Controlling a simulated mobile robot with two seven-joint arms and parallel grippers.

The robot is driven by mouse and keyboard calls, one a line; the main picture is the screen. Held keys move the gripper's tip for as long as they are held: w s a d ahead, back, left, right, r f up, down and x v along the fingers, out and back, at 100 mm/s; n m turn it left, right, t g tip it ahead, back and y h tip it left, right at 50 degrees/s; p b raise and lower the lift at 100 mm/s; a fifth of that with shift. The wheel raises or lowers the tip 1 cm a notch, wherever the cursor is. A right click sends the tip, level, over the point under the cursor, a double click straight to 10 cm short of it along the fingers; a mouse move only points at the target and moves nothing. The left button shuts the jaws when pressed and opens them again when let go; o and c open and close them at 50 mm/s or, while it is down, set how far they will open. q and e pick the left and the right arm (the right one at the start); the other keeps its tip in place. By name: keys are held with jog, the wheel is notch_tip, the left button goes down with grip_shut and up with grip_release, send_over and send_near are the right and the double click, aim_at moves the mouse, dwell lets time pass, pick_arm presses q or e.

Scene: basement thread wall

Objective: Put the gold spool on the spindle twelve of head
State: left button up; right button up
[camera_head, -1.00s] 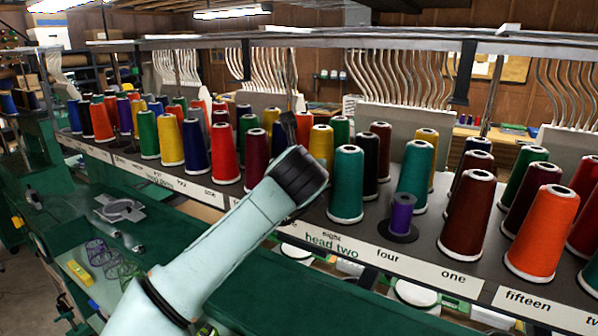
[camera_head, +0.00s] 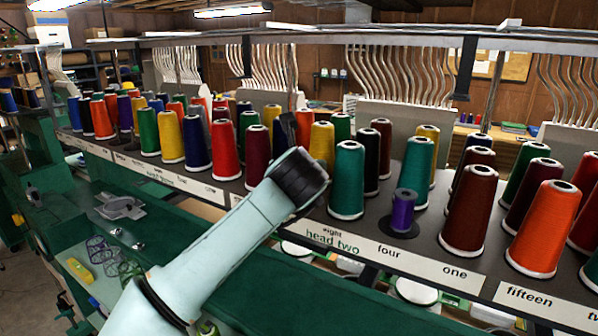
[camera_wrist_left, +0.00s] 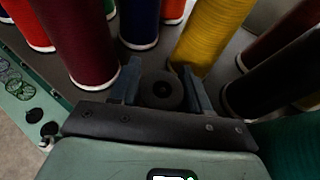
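A gold-yellow spool (camera_head: 321,146) stands upright just right of my gripper; a yellow spool also shows beyond the fingers in the left wrist view (camera_wrist_left: 208,38). Other yellow spools stand farther left (camera_head: 170,138) and right (camera_head: 428,140). No label reading twelve is legible. My right gripper is not in view.
Upright spools crowd close around my gripper: maroon (camera_head: 258,157), teal (camera_head: 347,180) and black (camera_head: 371,160). A small purple spool (camera_head: 403,210) sits on a dark base. A "head two" label strip (camera_head: 340,240) runs along the front edge. A metal rail (camera_head: 330,41) passes overhead.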

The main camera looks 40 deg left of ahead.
pick_arm(q)
jog(key=shift+o, duration=1.3)
jog(key=shift+w, duration=0.15)
jog(key=v, duration=1.3)
jog(key=shift+d+b, duration=0.15)
jog(key=shift+b, duration=0.15)
jog(key=shift+r, duration=0.1)
